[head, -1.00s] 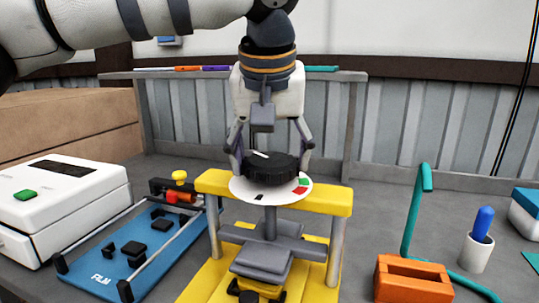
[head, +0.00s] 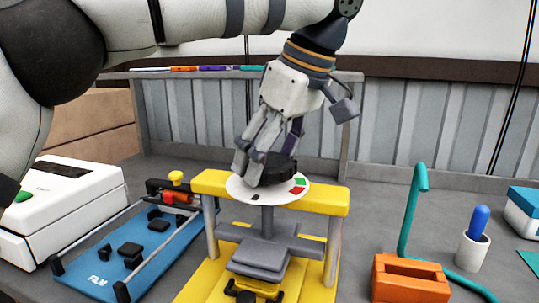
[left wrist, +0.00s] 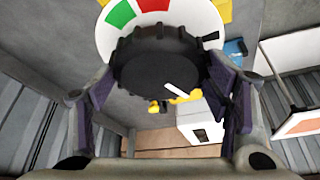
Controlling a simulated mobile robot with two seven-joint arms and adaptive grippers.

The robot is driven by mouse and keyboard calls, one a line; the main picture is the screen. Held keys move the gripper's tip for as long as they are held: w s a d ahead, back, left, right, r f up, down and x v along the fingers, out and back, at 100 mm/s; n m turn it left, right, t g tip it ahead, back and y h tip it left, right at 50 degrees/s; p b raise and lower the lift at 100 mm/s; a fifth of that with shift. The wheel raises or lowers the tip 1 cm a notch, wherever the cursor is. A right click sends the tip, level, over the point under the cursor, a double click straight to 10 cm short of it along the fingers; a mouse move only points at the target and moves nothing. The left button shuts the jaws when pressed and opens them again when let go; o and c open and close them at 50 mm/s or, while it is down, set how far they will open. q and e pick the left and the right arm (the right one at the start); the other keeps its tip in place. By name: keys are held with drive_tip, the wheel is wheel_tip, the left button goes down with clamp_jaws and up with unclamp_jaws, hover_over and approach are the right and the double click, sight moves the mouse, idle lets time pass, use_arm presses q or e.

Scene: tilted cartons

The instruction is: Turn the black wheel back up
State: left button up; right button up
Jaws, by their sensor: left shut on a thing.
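The black wheel (head: 281,171) is a ridged knob on top of a yellow press frame (head: 325,199), above a white dial disc (head: 240,190) with green, red and black marks. My left gripper (head: 266,160) comes down from above, tilted, shut on the wheel with a finger on either side. In the left wrist view the wheel (left wrist: 155,58) sits between the fingers, and a pale line (left wrist: 182,92) shows on its face. In the head view the fingers hide that line. A grey plate (head: 260,256) lies under the frame's crossbar. My right gripper is out of view.
A blue film holder (head: 100,272) and a white machine (head: 75,205) stand to the left. An orange block (head: 412,285), a teal bent rod (head: 412,215) and a white cup (head: 474,252) stand to the right. A grey ribbed panel is behind.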

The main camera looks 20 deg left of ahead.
use_arm(q)
drive_tip(key=n+g, duration=0.1)
drive_tip(key=n, duration=0.2)
drive_tip(key=n+g, duration=0.1)
drive_tip(key=n, duration=0.2)
drive_tip(key=shift+w+g, duration=0.15)
drive_tip(key=shift+g, duration=0.15)
drive_tip(key=shift+n, duration=0.4)
drive_tip(key=o, duration=1.1)
drive_tip(key=shift+o, duration=0.2)
